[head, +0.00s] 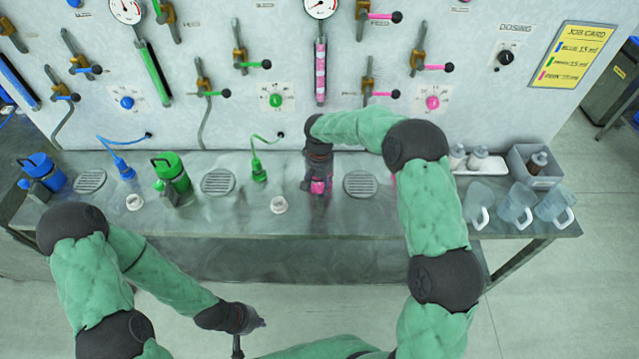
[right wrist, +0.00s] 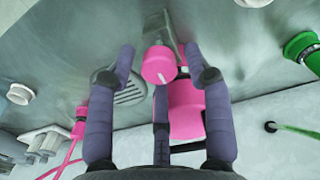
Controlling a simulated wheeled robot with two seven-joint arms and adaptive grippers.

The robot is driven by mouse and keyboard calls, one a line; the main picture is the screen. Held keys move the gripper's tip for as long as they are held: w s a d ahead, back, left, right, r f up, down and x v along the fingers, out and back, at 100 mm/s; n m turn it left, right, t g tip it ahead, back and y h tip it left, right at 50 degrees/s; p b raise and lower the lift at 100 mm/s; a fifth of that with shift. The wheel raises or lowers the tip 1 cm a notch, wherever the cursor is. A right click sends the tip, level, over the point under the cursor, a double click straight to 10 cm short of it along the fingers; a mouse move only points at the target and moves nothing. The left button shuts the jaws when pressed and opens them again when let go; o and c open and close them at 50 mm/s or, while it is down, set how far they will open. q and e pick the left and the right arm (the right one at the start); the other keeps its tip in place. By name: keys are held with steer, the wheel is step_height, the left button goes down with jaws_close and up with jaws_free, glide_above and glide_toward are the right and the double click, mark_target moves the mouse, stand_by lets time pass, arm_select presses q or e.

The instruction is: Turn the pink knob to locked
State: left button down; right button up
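A pink knob (right wrist: 158,66) with a white mark sits on a grey block (right wrist: 160,28) in the right wrist view, beside a larger pink container (right wrist: 186,108). My right gripper (right wrist: 160,56) is open, its purple fingers spread on both sides of the knob with gaps showing. In the head view my right gripper (head: 319,178) reaches down over the pink container (head: 321,187) and hides most of it. Another pink knob (head: 432,102) is on a dial on the wall panel. My left gripper (head: 251,335) is open and empty in front of the bench.
The metal bench (head: 260,222) also holds a blue container (head: 40,170), a green container (head: 172,172), round drain grates (head: 362,184) and clear jugs (head: 516,204). Valves and gauges cover the panel behind. A yellow job card (head: 575,57) hangs at right.

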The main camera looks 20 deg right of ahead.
mark_target(320, 186)
steer(key=shift+r, duration=0.1)
step_height(320, 186, up, 12)
stand_by(0.7)
arm_select(q)
steer(key=shift+s, duration=0.15)
arm_select(e)
steer(key=shift+s+f, duration=0.1)
steer(key=shift+f, duration=0.1)
